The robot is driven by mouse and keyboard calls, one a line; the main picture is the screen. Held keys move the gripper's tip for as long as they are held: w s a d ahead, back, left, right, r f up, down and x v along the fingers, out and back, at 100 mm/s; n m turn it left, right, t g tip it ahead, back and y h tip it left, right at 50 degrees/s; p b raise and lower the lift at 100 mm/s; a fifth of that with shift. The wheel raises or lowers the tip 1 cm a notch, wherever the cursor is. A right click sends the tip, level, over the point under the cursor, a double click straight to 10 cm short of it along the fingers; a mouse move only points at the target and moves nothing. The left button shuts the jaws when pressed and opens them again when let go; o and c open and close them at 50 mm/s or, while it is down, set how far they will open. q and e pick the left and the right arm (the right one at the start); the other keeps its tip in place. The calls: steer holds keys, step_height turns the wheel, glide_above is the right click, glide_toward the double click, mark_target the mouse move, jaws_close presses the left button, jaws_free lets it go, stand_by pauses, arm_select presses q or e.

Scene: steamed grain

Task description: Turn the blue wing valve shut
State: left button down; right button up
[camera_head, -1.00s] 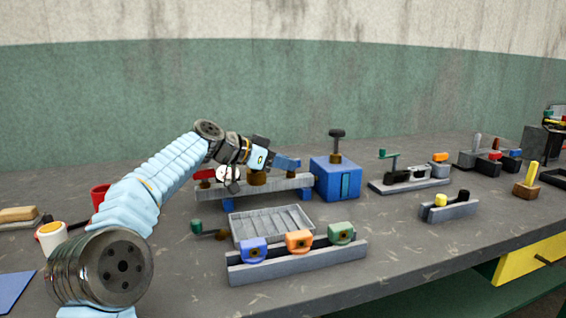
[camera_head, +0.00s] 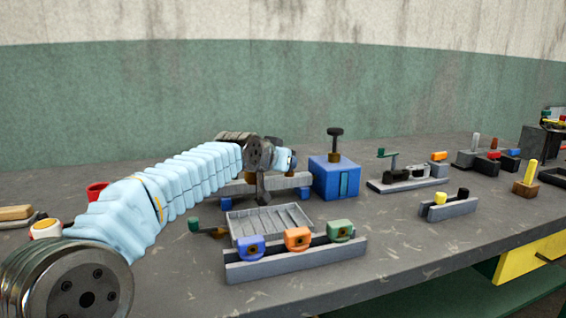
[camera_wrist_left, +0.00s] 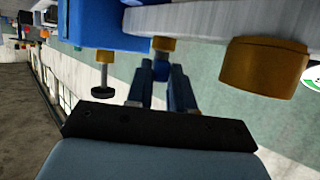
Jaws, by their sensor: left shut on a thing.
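The blue wing valve (camera_wrist_left: 161,70) sits on a short brass stem on the grey pipe (camera_wrist_left: 190,18) in the left wrist view. My left gripper (camera_wrist_left: 161,77) has its two fingers on either side of the blue wing and is shut on it. In the head view my left gripper (camera_head: 292,160) is above the right end of the pipe, beside the blue box. There my wrist and gripper largely hide the valve, so its angle is hard to tell. My right gripper is not in view.
The blue box (camera_head: 335,178) with a dark knob on top stands just right of the pipe. A grey tray (camera_head: 268,224) and a rail (camera_head: 296,262) with blue, orange and green blocks lie in front. A red cup (camera_head: 97,191) is left, near my arm.

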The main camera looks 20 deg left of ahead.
arm_select(q)
steer(key=shift+w+d+r+n+g+y+b, duration=0.1)
steer(key=shift+d+n+g+y+b, duration=0.25)
steer(key=shift+n+y+b, duration=0.8)
steer(key=shift+d+f+n+g+y+b, duration=0.1)
steer(key=shift+d+n+g+y+b, duration=0.2)
steer(key=shift+n+y, duration=1.6)
steer(key=shift+w+d+r+n+g+y+b, duration=0.1)
steer(key=shift+d+n+g+y+b, duration=0.2)
steer(key=shift+n+y+b, duration=0.85)
steer(key=shift+n+y+p, duration=0.3)
steer(key=shift+y+p, duration=0.15)
steer(key=shift+y, duration=0.45)
steer(key=c, duration=1.1)
jaws_free()
steer(key=shift+a, duration=0.1)
steer(key=b+v, duration=0.2)
steer(key=v, duration=1.1)
steer(key=shift+s+d+r, duration=0.15)
steer(key=shift+d+r, duration=0.1)
